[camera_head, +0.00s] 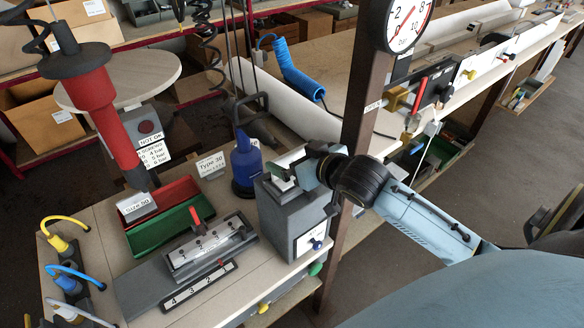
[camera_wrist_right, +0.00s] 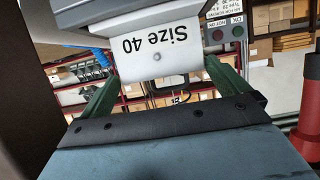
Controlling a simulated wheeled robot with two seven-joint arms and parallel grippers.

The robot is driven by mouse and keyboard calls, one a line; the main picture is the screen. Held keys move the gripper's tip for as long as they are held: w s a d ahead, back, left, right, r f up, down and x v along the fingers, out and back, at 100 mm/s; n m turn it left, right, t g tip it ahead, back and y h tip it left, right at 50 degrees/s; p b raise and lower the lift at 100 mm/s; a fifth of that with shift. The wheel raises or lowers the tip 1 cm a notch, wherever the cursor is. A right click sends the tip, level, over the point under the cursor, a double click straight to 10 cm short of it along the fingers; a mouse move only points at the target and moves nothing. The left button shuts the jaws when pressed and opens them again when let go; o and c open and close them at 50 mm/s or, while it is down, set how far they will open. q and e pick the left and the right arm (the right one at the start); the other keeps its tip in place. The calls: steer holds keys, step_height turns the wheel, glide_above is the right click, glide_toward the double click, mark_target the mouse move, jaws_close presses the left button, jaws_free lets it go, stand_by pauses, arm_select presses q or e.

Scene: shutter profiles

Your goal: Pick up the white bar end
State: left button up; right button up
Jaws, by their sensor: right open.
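A white piece marked "Size 40" (camera_wrist_right: 160,62) shows upside down in the right wrist view, with a small round hole or screw below the lettering. It looks like the white bar end, though I cannot be sure. My right gripper (camera_wrist_right: 162,78) has its green fingers apart, one to each side of this piece; I cannot tell whether they touch it. In the head view my right gripper (camera_head: 304,174) is at the top of a grey block-shaped station (camera_head: 285,218), and its fingers partly hide what sits there. My left gripper is not in view.
A dark upright post (camera_head: 360,100) with a pressure gauge (camera_head: 408,22) stands close behind my right wrist. A blue tool (camera_head: 246,165) stands left of the station. Red and green trays (camera_head: 165,225) and a metal fixture (camera_head: 210,248) lie further left. A red screwdriver (camera_head: 100,105) hangs above.

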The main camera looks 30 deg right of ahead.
steer(key=shift+f+x, duration=0.2)
steer(key=shift+x, duration=1.25)
steer(key=shift+f+x, duration=0.2)
steer(key=shift+x, duration=1.2)
steer(key=shift+s, duration=0.15)
steer(key=c, duration=0.7)
